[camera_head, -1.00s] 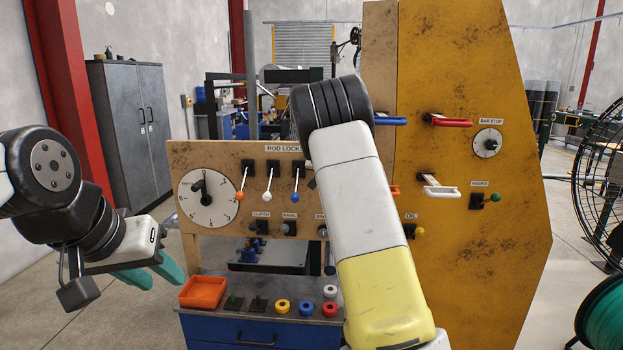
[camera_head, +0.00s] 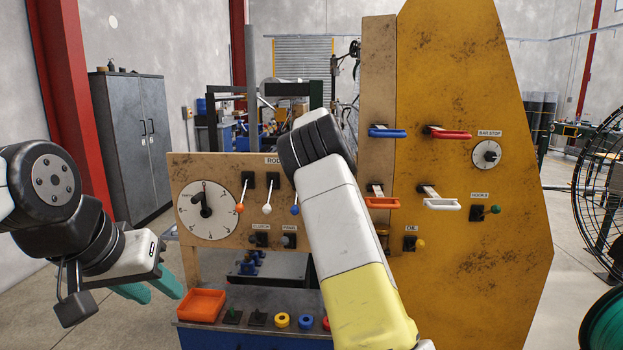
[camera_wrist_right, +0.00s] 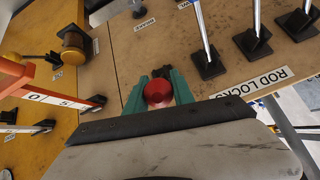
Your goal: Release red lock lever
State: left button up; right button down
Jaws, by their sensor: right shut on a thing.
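In the right wrist view, the red knob (camera_wrist_right: 158,93) of the lock lever sits between the teal fingers of my right gripper (camera_wrist_right: 160,90), which is shut on it. The lever's shaft is hidden behind the knob and gripper. In the head view my right arm hides the red lever and the right gripper. The neighbouring lock levers, with orange (camera_head: 239,208), white (camera_head: 267,209) and blue (camera_head: 295,210) knobs, hang below the rod locks label. My left gripper (camera_head: 160,293) is open and empty at the lower left, away from the panel.
A dial (camera_head: 207,210) is left of the levers. On the yellow board (camera_head: 480,260) are blue (camera_head: 387,132), red (camera_head: 450,134), orange (camera_head: 382,203) and white (camera_head: 441,204) handles. An orange tray (camera_head: 202,304) and several coloured knobs stand on the bench below.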

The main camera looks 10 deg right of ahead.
jog(key=shift+w+r, duration=0.1)
jog(key=shift+r, duration=0.05)
jog(key=c, duration=1.1)
grip_release()
jog(key=v, duration=0.7)
jog(key=shift+s+a+r, duration=0.1)
jog(key=shift+s+r, duration=0.1)
jog(key=shift+s, duration=0.05)
